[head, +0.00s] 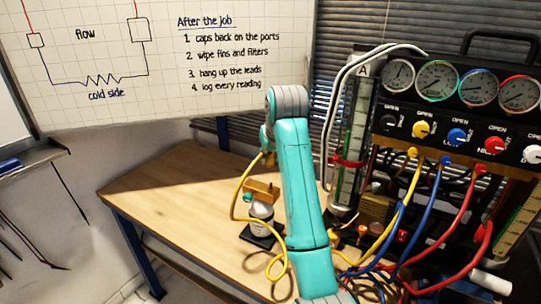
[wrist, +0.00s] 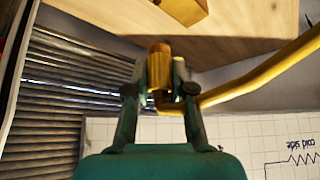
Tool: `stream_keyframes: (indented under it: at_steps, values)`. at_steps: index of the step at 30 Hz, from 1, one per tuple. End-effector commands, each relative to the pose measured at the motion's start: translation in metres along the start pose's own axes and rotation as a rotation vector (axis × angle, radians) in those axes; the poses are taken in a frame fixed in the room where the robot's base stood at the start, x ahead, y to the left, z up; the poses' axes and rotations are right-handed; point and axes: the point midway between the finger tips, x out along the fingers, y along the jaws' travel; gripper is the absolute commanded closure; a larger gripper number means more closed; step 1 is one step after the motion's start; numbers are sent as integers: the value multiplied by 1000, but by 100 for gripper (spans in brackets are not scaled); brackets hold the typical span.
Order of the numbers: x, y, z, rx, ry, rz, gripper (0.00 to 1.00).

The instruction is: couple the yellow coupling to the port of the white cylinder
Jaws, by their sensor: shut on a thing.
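My gripper (wrist: 160,72) is shut on the yellow coupling (wrist: 159,62), a brass-coloured piece with the yellow hose running off to the right in the wrist view. In the head view my gripper (head: 266,148) is mostly hidden by my teal arm, above the white cylinder (head: 262,212). The cylinder stands upright on a dark base on the wooden table, with a brass block (head: 262,189) on top. A brass block (wrist: 185,8) also shows at the top of the wrist view, apart from the coupling. The cylinder's port cannot be made out clearly.
The yellow hose (head: 235,190) loops down beside the cylinder. A gauge panel (head: 455,110) with yellow, blue and red hoses stands at the right, beside a clear tube marked A (head: 345,140). The table's left part (head: 165,190) is clear. A whiteboard (head: 150,90) hangs behind.

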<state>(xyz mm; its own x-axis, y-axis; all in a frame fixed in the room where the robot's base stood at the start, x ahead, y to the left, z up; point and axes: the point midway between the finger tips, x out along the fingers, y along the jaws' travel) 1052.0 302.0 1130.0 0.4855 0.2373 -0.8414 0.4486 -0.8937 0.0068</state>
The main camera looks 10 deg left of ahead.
Motion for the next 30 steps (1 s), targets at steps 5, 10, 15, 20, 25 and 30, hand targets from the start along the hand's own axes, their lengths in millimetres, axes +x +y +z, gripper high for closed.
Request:
stream_keyframes:
  at_steps: [5, 10, 15, 20, 25, 30]
  values:
    - [1, 0, 1, 0, 0, -2, 100]
    - [6, 0, 4, 0, -1, -2, 100]
    - [15, 0, 10, 0, 0, -2, 100]
    - [26, 0, 17, 0, -1, -2, 100]
    - [37, 0, 24, 0, 0, -2, 100]
    - [42, 0, 28, 0, 0, -2, 100]
